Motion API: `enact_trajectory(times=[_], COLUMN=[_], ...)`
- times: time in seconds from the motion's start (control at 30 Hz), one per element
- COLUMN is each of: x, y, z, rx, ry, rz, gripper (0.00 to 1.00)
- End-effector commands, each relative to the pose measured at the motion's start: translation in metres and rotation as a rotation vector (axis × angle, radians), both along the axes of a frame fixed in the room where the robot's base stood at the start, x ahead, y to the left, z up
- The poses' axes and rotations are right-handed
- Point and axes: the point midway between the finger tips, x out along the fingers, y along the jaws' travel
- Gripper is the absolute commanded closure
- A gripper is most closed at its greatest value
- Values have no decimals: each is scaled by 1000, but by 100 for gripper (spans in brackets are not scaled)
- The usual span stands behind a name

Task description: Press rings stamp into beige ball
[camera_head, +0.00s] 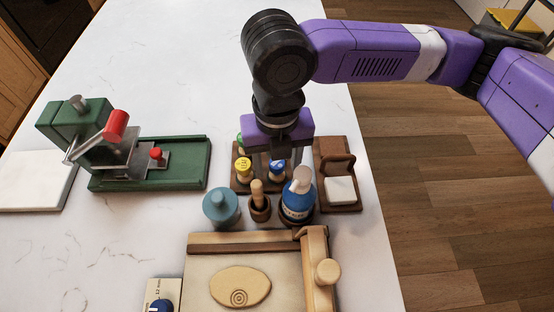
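The beige clay (227,283) is a flattened oval on a framed board (200,270) at the bottom centre. A concentric-rings mark shows at its lower edge. A brown rack (241,186) holds stamps with coloured tops: a yellow one (243,166), a blue one (277,168) and a green one partly hidden at the back. I cannot tell which is the rings stamp. My gripper (277,161) points down over the rack, its fingers apart on either side of the blue-topped stamp. I see no firm contact with it. The stamps' lower faces are hidden.
A teal jar (221,207), a small wooden pot with a tool (259,203) and a blue bottle (298,199) stand between rack and board. A brown holder (339,188) is at right, a green press (150,162) at left. The back of the counter is clear.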

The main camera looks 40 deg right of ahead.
Motion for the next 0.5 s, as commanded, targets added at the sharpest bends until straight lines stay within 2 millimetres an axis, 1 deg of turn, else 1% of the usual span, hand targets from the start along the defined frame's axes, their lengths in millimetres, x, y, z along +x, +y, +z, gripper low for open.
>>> enact_trajectory(times=[0.27,0.37,0.5], x=[0,1,1], y=[0,0,0], z=[2,12,35], rx=[0,0,-1], ry=[-1,-1,-3], rz=[0,0,1], gripper=[47,47,47])
